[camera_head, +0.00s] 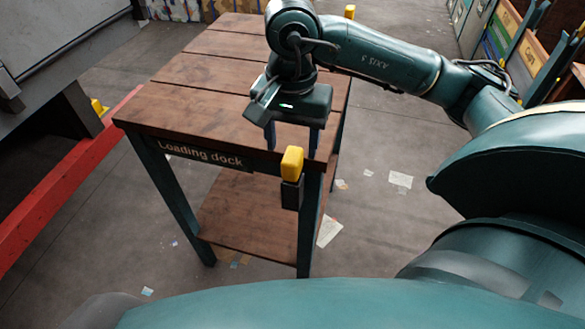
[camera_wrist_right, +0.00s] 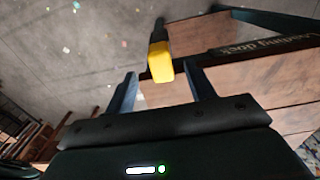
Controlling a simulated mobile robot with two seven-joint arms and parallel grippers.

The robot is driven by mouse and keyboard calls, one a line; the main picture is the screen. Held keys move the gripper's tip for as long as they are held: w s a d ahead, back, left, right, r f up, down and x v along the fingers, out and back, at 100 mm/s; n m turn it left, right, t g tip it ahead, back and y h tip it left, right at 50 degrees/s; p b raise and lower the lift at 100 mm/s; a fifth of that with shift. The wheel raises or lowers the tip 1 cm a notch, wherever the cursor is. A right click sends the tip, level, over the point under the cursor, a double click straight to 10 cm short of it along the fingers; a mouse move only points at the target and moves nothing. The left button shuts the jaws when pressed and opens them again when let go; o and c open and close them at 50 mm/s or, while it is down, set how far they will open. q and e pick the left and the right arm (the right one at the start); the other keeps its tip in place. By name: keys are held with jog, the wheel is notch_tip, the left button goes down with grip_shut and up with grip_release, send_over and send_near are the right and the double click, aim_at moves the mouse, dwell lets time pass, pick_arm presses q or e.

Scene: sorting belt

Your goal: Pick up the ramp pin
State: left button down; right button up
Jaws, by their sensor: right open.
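The ramp pin, a yellow block (camera_head: 292,163), stands upright in a dark holder (camera_head: 291,193) at the near right corner of the wooden table (camera_head: 190,107) marked "Loading dock". My right gripper (camera_head: 292,146) is open, with its two blue fingers pointing down over this corner, just above and behind the pin in the head view. In the right wrist view the yellow pin (camera_wrist_right: 160,62) shows between the open fingertips (camera_wrist_right: 164,78). I cannot tell how deep it sits between them; no contact is visible. My left gripper is out of view.
The tabletop is bare, with a lower shelf (camera_head: 245,220) beneath. A red beam (camera_head: 65,185) runs along the left. Paper scraps (camera_head: 400,180) lie on the floor. Shelving with bins (camera_head: 525,55) stands at the right.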

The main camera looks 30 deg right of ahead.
aim_at(292, 154)
jog(key=f, duration=0.3)
jog(key=f+p, duration=0.1)
jog(key=f, duration=0.1)
jog(key=shift+w+d+f, duration=0.2)
jog(key=shift+d+f, duration=0.05)
jog(key=shift+f, duration=0.1)
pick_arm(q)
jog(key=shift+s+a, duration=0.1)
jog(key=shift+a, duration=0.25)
pick_arm(e)
jog(key=shift+f, duration=0.2)
jog(key=shift+c, duration=0.5)
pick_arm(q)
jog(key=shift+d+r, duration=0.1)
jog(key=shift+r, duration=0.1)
pick_arm(e)
jog(key=shift+r, duration=0.1)
grip_shut()
pick_arm(q)
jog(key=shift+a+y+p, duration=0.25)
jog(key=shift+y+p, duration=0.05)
jog(key=shift+p, duration=0.4)
pick_arm(e)
notch_tip(292, 154, up, 18)
